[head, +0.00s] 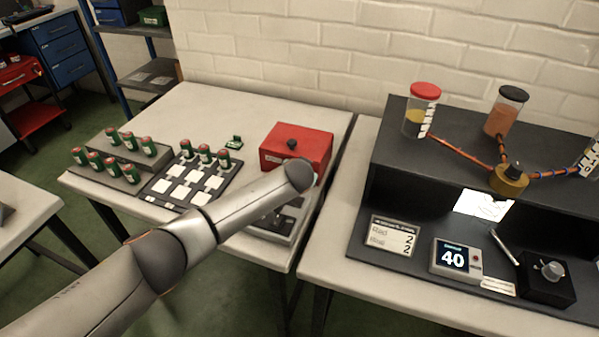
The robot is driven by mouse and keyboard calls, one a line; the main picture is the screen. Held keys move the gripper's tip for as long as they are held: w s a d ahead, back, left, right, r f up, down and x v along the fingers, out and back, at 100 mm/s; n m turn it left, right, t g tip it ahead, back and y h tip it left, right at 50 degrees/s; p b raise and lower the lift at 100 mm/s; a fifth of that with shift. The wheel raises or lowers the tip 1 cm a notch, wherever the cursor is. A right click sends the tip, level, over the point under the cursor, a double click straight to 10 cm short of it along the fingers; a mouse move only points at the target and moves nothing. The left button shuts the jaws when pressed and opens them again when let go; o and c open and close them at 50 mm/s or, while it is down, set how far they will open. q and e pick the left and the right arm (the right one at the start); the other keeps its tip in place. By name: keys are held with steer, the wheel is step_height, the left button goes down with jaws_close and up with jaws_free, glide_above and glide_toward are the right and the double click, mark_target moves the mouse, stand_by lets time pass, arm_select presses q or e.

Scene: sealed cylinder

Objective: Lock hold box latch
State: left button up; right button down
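A red box (297,143) with a black knob on its lid stands at the back right of the left table; its lid looks shut. I take it for the hold box, but I cannot make out a latch on it. My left arm reaches in from the lower left, and its rounded end is in front of the red box's lower edge. My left gripper cannot be made out past that end. A grey device (257,246) in front of the red box is partly hidden by my arm. My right gripper is not in view.
Several green, red-capped vials (111,166) stand in a grey rack and on a dark tray with white squares (173,188). A small green item (234,142) lies near the red box. On the right table, a black bench holds jars (421,112) and a display (455,259) reading 40.

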arm_select(q)
jaws_close()
steer(key=shift+a+r+n+g+h+p, duration=0.15)
steer(key=shift+n+g+h+p, duration=0.25)
steer(key=shift+h+p, duration=0.3)
steer(key=shift+a+n+h, duration=0.15)
steer(key=shift+n+h, duration=0.25)
steer(key=shift+h, duration=0.4)
jaws_free()
steer(key=shift+w, duration=0.1)
steer(key=shift+p, duration=0.3)
